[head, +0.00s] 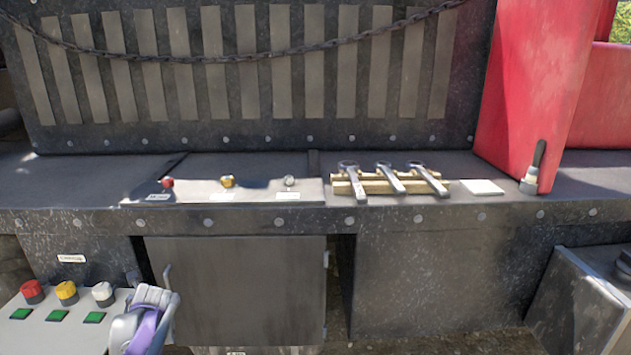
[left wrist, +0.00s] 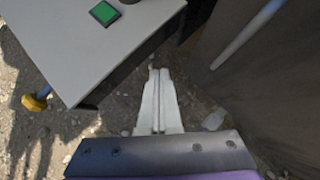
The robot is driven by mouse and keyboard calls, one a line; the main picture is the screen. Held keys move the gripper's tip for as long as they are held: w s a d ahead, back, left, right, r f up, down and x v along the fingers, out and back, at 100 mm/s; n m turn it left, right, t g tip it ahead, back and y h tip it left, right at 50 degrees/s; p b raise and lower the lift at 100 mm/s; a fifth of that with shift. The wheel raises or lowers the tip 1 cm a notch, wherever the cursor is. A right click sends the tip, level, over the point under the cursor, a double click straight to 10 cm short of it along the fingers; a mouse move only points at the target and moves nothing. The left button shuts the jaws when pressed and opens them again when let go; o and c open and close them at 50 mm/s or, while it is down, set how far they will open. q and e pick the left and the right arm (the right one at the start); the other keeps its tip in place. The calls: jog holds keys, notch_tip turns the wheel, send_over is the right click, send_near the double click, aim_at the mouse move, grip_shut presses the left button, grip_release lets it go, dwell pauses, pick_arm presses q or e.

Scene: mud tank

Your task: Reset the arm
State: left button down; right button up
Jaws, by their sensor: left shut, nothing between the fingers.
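My left gripper (head: 167,272) comes in at the lower left of the head view, with white-grey fingers and a purple wrist. It is just right of the grey control box and in front of the dark cabinet door. In the left wrist view the two pale fingers (left wrist: 159,72) lie together, shut and empty, above gravelly ground. The fingers appear apart from the control box edge. My right gripper is not in view.
The control box (head: 60,335) has red, yellow and white knobs and green buttons. The dark cabinet door (head: 240,290) is behind my gripper. Three wrenches (head: 392,178) rest on a rack on the ledge. A yellow-headed tool (left wrist: 36,102) shows low at left in the wrist view.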

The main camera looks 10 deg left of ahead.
pick_arm(q)
jog(key=s+d+r+n+h, duration=0.15)
jog(key=s+d+n, duration=0.35)
jog(key=d, duration=0.6)
jog(key=s+d+r+n+h, duration=0.1)
jog(key=s+d+n+h, duration=0.1)
jog(key=s+d+n, duration=0.6)
jog(key=s+d+f+n+h, duration=0.2)
jog(key=s+d+f+n, duration=0.25)
jog(key=s+d, duration=0.45)
jog(key=s+d+f+n+h, duration=0.2)
jog(key=s+d+f+n, duration=0.1)
jog(key=s+d+n, duration=0.45)
notch_tip(320, 180, up, 15)
jog(key=w+d+m+p, duration=0.1)
jog(key=w+p, duration=0.1)
jog(key=p, duration=1.1)
jog(key=shift+d+t, duration=0.3)
jog(key=shift+d, duration=0.05)
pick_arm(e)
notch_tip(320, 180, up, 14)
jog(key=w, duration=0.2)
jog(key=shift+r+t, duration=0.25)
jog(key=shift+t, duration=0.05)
pick_arm(q)
jog(key=shift+s+f, duration=0.1)
jog(key=shift+s, duration=0.05)
